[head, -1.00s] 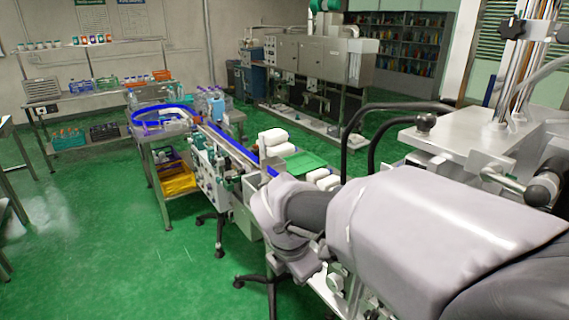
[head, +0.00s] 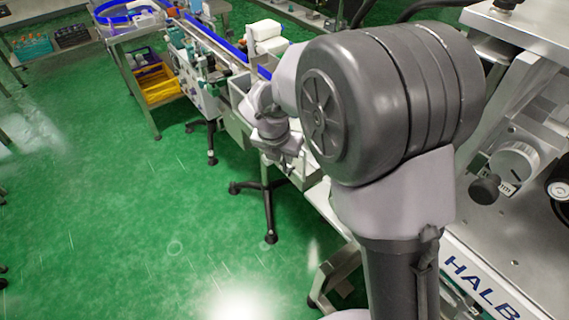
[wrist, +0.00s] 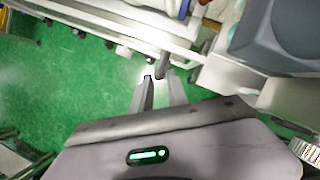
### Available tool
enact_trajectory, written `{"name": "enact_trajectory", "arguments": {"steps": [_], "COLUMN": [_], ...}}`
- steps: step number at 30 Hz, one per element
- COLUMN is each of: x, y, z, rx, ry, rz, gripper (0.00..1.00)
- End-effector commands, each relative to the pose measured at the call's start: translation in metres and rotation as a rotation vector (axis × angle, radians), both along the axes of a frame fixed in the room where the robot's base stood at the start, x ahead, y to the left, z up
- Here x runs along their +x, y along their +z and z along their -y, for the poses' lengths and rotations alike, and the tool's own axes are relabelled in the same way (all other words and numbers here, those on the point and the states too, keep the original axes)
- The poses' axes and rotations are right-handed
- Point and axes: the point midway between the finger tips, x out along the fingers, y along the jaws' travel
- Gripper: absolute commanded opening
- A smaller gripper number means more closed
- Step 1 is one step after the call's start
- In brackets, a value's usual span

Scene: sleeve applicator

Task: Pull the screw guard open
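I cannot single out the screw guard with certainty in either view. In the wrist view my gripper (wrist: 157,76) shows two grey fingers with a gap between their tips. Green floor shows between the fingers, and I see nothing clearly held. A small dark part lies by the fingertips, close to a pale machine edge; I cannot tell whether they touch. In the head view my wrist and gripper are small, beside the front side of the conveyor line, and my own arm hides much of the machine behind.
A conveyor (head: 219,42) with blue rails runs toward the back left. White containers (head: 267,36) stand near it. A yellow bin (head: 159,85) sits on a lower shelf. A metal machine panel (head: 490,280) with lettering is close at right. Green floor (head: 130,220) is open at left.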

Motion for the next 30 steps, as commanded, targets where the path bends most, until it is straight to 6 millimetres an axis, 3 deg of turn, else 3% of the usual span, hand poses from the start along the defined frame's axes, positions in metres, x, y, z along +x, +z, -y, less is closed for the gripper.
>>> {"name": "enact_trajectory", "arguments": {"steps": [1, 6, 17, 20, 30], "x": [0.003, 0.010, 0.012, 0.012, 0.012], "y": [-0.011, -0.027, -0.030, -0.030, -0.030], "z": [0.001, 0.004, 0.004, 0.004, 0.004], "rx": [0.000, 0.000, 0.001, 0.001, 0.001], "ry": [0.000, 0.000, -0.001, -0.001, 0.001], "rz": [-0.001, 0.000, 0.001, 0.001, 0.003], "gripper": [0.20, 0.20, 0.20, 0.00, 0.00]}}
